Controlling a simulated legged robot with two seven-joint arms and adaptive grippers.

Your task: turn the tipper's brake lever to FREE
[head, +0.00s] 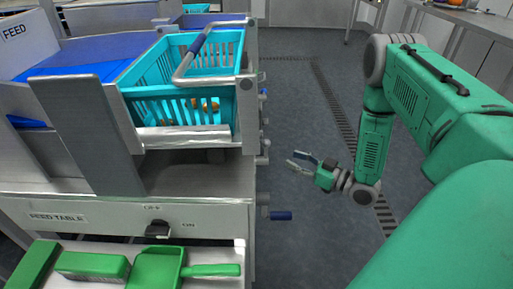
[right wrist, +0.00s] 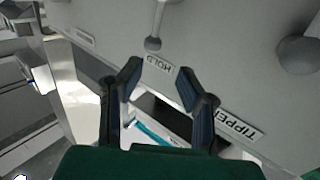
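The tipper cradle holds a turquoise crate (head: 180,105) at the upper left in the head view, with a grey bar handle (head: 205,50) over it. In the right wrist view, a grey panel carries a HOLD label (right wrist: 160,66) and a TIPPER label (right wrist: 238,125), both upside down. A small grey lever with a round end (right wrist: 153,42) sits beside the HOLD label; I take it to be the brake lever. No FREE label is readable. My right gripper (head: 292,161) is open and empty, right of the machine's side; its fingers (right wrist: 158,78) show apart, facing the panel. My left gripper is out of view.
A larger grey knob (right wrist: 298,55) stands out at the panel's right. The feed table (head: 110,215) has a black switch and green tools in front. The floor (head: 310,100) beside the machine is clear.

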